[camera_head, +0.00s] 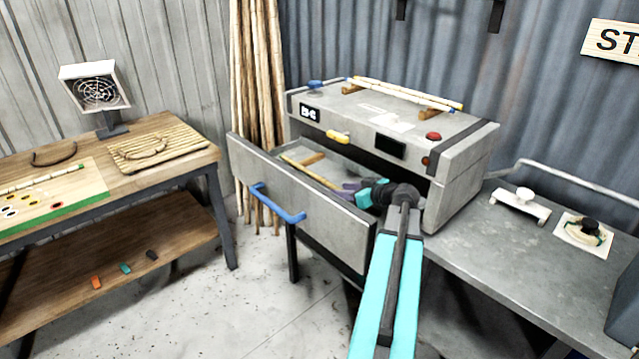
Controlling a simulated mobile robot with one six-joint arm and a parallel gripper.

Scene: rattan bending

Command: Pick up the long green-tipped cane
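A pale cane (310,172) lies in the open drawer (300,200) of the grey box. Its right end runs to my gripper (346,189), and no green tip can be made out on it. My gripper is inside the drawer, low and pointing left, with its fingers at or very near that cane. The fingers are small and partly hidden, so I cannot tell whether they are closed on it. Pale canes (408,93) also lie across wooden rests on top of the box. Another pale cane (40,180) lies on the board on the left bench.
The grey box (460,165) overhangs the drawer's back, and the drawer front with a blue handle (278,204) juts out left. The left bench (185,130) holds a slatted mat. Tall poles (258,90) stand behind. A metal table (500,250) is at right.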

